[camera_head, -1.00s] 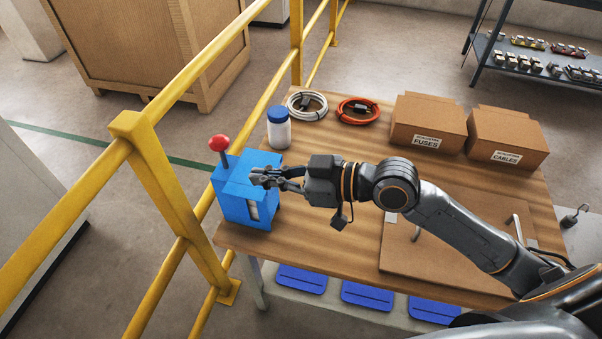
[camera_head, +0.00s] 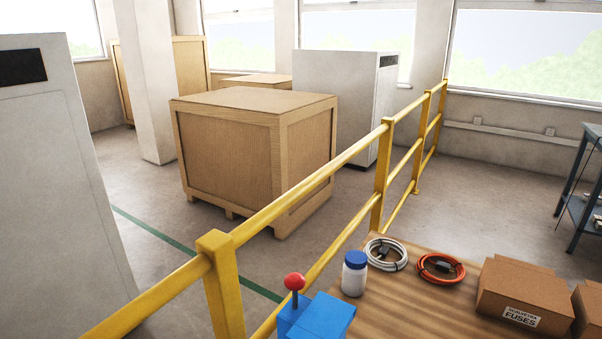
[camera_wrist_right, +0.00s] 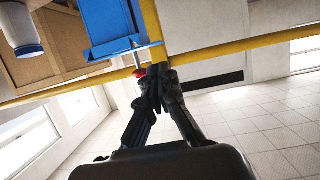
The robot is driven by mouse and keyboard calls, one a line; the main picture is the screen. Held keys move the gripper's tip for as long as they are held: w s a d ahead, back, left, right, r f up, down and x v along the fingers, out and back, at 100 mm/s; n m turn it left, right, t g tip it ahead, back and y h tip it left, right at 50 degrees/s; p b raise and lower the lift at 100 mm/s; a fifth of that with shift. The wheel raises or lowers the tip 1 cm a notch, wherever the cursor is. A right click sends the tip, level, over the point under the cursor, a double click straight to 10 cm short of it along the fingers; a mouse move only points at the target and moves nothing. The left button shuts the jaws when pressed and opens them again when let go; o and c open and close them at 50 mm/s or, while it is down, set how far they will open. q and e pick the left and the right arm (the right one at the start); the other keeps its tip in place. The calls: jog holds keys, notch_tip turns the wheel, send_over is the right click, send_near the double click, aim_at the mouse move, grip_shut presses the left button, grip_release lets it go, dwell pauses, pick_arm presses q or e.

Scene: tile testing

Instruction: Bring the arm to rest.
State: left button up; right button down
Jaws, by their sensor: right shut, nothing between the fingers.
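My right gripper (camera_wrist_right: 163,84) shows only in the right wrist view, with its fingers together and nothing between them. Beyond its fingertips is the blue box (camera_wrist_right: 105,24) with its red knob (camera_wrist_right: 138,74), close by in the picture; I cannot tell the gap. In the head view the blue box (camera_head: 318,318) stands at the bottom, on the near left part of the wooden table (camera_head: 395,300), with the red ball knob (camera_head: 294,282) upright on its lever. Neither arm shows in the head view. My left gripper is in no view.
A yellow railing (camera_head: 309,198) runs along the table's left side. A white bottle with blue cap (camera_head: 354,275), a white cable coil (camera_head: 386,254), an orange coil (camera_head: 440,267) and a fuses carton (camera_head: 522,295) stand on the table. A wooden crate (camera_head: 232,160) is beyond the railing.

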jog(key=s+d+f+m+g+h, duration=0.25)
jog(key=s+f+h, duration=0.2)
jog(key=f, duration=0.35)
jog(key=s+d+f+m+g+h, duration=0.1)
jog(key=s+d+f+m+h, duration=0.3)
jog(key=f, duration=0.3)
jog(key=s+d+f+m+g+h, duration=0.2)
jog(key=s+f+m+h, duration=0.1)
jog(key=s+f, duration=0.4)
notch_tip(320, 180, down, 24)
jog(key=p, duration=0.2)
jog(key=s+d+f+g+p, duration=0.2)
jog(key=s+f, duration=1.1)
jog(key=s, duration=0.4)
jog(key=shift+d+f+n, duration=0.3)
jog(key=shift+f+n, duration=0.1)
jog(key=shift+n, duration=0.05)
